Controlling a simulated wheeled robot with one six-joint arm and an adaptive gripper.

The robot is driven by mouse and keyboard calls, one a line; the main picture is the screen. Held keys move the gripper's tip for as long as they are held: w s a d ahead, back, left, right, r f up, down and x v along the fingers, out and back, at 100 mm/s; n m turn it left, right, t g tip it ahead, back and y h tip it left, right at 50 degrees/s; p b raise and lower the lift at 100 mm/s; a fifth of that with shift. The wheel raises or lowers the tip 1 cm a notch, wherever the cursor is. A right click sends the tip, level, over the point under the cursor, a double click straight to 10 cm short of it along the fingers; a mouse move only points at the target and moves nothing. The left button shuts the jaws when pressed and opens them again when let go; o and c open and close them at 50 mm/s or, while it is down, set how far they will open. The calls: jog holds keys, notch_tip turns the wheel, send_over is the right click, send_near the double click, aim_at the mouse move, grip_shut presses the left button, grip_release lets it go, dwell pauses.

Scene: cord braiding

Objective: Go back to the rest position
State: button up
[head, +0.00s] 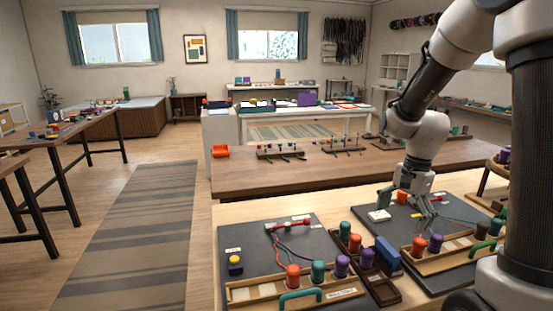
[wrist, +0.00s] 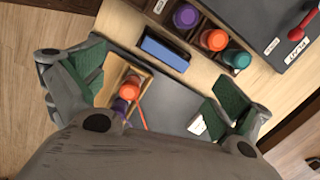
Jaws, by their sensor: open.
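My gripper (head: 408,205) hangs from my arm above the right-hand dark braiding board (head: 375,228), over its back part. In the wrist view my gripper (wrist: 160,92) has its two green-padded fingers spread wide, with nothing held between them. Below and between the fingers, an orange spool (wrist: 131,88) and a purple spool (wrist: 120,106) stand in a wooden rack on the board. A cord runs from the orange spool and passes out of sight under my gripper.
A left-hand board (head: 262,262) carries cords, a yellow-topped button and a spool rack. Between the boards stand a dark spool tray (head: 378,287) and a blue block (head: 387,252). A brown table (head: 290,176) lies behind. The striped rug (head: 135,240) at left is clear.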

jog(key=s+r+n+t+h, duration=0.1)
jog(key=s+r+n+t, duration=0.4)
jog(key=s+r+n, duration=0.7)
jog(key=s+r, duration=0.3)
jog(key=s, duration=0.3)
jog(key=shift+d+r+n, duration=0.15)
jog(key=shift+n, duration=0.25)
